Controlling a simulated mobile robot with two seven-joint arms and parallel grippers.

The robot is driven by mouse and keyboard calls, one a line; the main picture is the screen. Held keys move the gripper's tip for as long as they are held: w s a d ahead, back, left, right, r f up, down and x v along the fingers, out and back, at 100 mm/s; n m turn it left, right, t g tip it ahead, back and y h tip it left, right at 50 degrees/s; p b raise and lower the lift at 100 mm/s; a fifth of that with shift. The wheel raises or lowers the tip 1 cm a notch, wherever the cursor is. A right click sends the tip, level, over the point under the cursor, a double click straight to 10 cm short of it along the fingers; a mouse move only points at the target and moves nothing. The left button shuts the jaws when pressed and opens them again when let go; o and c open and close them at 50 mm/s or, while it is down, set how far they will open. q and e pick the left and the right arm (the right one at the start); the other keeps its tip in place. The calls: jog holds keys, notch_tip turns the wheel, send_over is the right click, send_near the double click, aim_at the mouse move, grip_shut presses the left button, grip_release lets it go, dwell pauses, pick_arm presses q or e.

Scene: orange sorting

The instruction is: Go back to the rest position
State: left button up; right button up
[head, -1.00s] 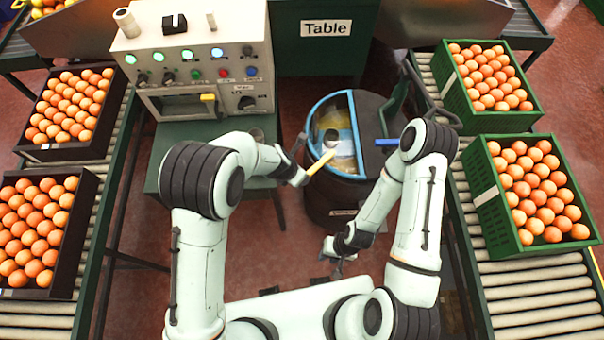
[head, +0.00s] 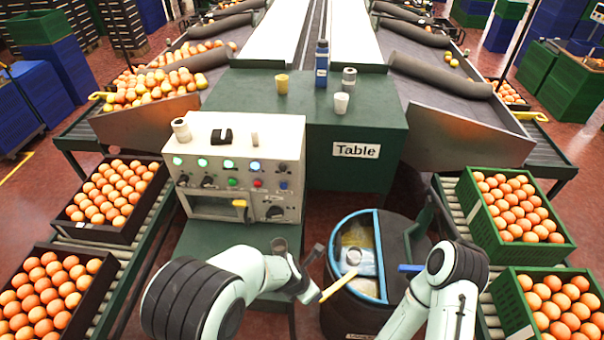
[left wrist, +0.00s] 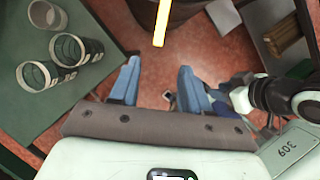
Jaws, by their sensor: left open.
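My left gripper (head: 311,272) is in the lower middle of the head view, beside the round bin. The left wrist view shows its two blue fingers (left wrist: 157,88) apart, with nothing between them and red floor below.
A round bin (head: 395,290) with a blue rim and a yellow bar stands ahead. Black crates (head: 115,232) and green crates (head: 512,247) of oranges flank me on roller conveyors.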

pick_arm(q)
jog(key=s+a+f+m+g+y, duration=0.1)
jog(key=s+a+f+m, duration=0.25)
jog(key=a+f, duration=0.35)
jog(key=s+a+f+m+g+y, duration=0.1)
jog(key=s+a+f+m, duration=0.2)
jog(key=a+f+m, duration=0.25)
jog(key=s+a+f+m+h, duration=0.1)
jog(key=s+a+f+m, duration=0.1)
jog(key=s+m, duration=0.4)
jog(key=s+a+f+m+h, duration=0.1)
jog(key=s+a+f+m, duration=0.1)
jog(key=s+f+m, duration=0.3)
jog(key=shift+s+a+m+g, duration=0.3)
jog(key=shift+s+m+g, duration=0.15)
jog(key=shift+s, duration=0.2)
